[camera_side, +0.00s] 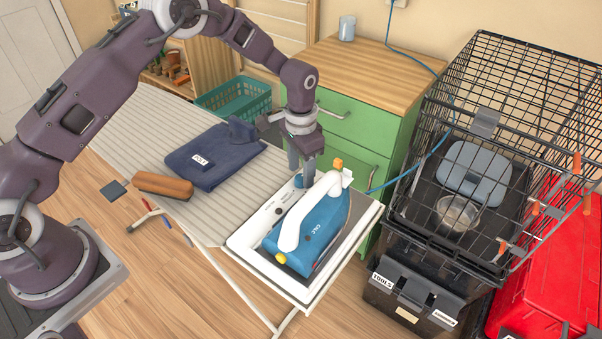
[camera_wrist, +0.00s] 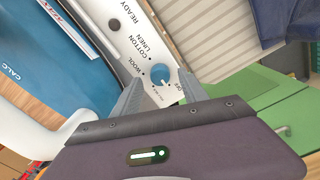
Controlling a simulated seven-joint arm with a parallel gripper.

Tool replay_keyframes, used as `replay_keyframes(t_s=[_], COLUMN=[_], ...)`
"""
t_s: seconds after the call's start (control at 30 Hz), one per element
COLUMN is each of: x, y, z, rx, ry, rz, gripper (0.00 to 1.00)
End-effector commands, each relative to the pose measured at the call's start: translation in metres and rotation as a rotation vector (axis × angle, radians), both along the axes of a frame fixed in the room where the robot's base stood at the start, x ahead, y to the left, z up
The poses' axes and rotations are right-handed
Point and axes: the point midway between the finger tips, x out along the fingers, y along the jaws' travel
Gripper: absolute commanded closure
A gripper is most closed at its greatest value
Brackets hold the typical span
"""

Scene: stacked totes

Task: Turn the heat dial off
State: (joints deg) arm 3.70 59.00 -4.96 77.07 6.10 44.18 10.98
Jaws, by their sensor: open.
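The heat dial (camera_wrist: 160,76) is a small blue round knob on a white panel (camera_wrist: 128,40) printed with WOOL, LINEN, COTTON, READY and, near my right finger, OFF. A pale pointer mark shows on the dial's lower part; which label it points at is hard to tell. My gripper (camera_wrist: 163,86) is open, with its fingertips on either side of the dial; contact cannot be told. In the side view, my gripper (camera_side: 301,170) points down at the far end of the panel, behind the blue and white iron (camera_side: 318,232). The dial is hardly visible there.
The iron stands close beside my gripper, on the tray at the end of the striped ironing board (camera_side: 135,125). Folded blue cloth (camera_side: 215,155) lies on the board. A green cabinet (camera_side: 365,120) stands behind, and a black wire crate (camera_side: 500,140) is at right.

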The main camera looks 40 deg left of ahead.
Motion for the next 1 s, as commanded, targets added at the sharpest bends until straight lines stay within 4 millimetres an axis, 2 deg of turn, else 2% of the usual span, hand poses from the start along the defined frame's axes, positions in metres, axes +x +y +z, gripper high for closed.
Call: replay_keyframes(t_s=[0.1, 0.23, 0.33, 0.57, 0.63, 0.67, 0.77, 0.8, 0.87, 0.9, 0.97, 1.0], x=[0.001, 0.0, 0.0, 0.0, -0.002, -0.003, -0.023, -0.039, -0.069, -0.092, -0.129, -0.155], y=[0.0, 0.0, 0.0, 0.0, 0.001, 0.002, 0.011, 0.016, 0.023, 0.027, 0.034, 0.039], z=[0.027, 0.047, 0.054, 0.054, 0.062, 0.073, 0.135, 0.165, 0.208, 0.233, 0.262, 0.277], rx=[-0.001, -0.001, -0.001, 0.0, 0.0, 0.0, 0.003, 0.003, 0.002, -0.001, -0.006, -0.012], ry=[-0.005, -0.002, -0.002, -0.001, -0.009, -0.019, -0.08, -0.111, -0.159, -0.192, -0.241, -0.274], rz=[0.001, 0.001, 0.001, 0.001, 0.004, 0.009, 0.044, 0.065, 0.102, 0.126, 0.164, 0.19], gripper=[0.49, 0.49, 0.49, 0.49, 0.49, 0.49, 0.49, 0.49, 0.49, 0.49, 0.49, 0.49])
